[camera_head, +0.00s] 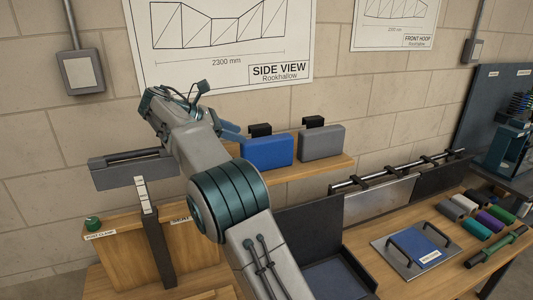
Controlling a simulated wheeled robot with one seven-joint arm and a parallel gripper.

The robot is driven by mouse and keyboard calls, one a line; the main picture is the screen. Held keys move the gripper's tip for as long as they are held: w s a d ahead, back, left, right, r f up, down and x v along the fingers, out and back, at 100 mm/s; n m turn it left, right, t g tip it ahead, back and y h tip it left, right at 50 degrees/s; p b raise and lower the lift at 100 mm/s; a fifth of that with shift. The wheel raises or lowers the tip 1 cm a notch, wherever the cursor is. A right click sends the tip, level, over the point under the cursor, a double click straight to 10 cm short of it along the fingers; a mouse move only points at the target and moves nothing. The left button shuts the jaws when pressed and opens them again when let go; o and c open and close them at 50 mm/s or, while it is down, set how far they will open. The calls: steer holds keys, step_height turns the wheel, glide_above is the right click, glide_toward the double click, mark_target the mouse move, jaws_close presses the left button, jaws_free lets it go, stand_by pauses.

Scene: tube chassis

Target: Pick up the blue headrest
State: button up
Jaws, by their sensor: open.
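The blue headrest (268,152) is a padded block with a dark bracket on top. It sits on a wooden shelf (303,168) against the wall. A similar grey headrest (322,143) stands to its right, with a gap between them. My gripper (232,131) shows partly behind my arm, just left of the blue headrest. Its bluish fingers point right towards the headrest and are open, with nothing seen between them. Whether a finger touches the headrest cannot be told. My arm hides the left part of the shelf and most of the gripper body.
A wooden box (133,255) with a green knob and an upright post with a dark bar (134,170) stand left of my arm. The workbench at right holds a blue plate with handles (424,248), coloured rolls and a raised dark panel (308,230).

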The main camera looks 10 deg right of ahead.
mark_target(260, 139)
steer(key=shift+w+d+f+n+h, duration=0.25)
steer(key=shift+w+d+f+h, duration=0.1)
steer(key=shift+w+d+f, duration=0.25)
steer(key=shift+w+d+f+n+h, duration=0.25)
steer(key=shift+w+d+f+h, duration=0.15)
steer(key=shift+d, duration=0.25)
steer(key=shift+p+x, duration=0.5)
steer(key=shift+x, duration=2.25)
steer(key=shift+s+f, duration=0.1)
steer(key=shift+s, duration=0.05)
jaws_close()
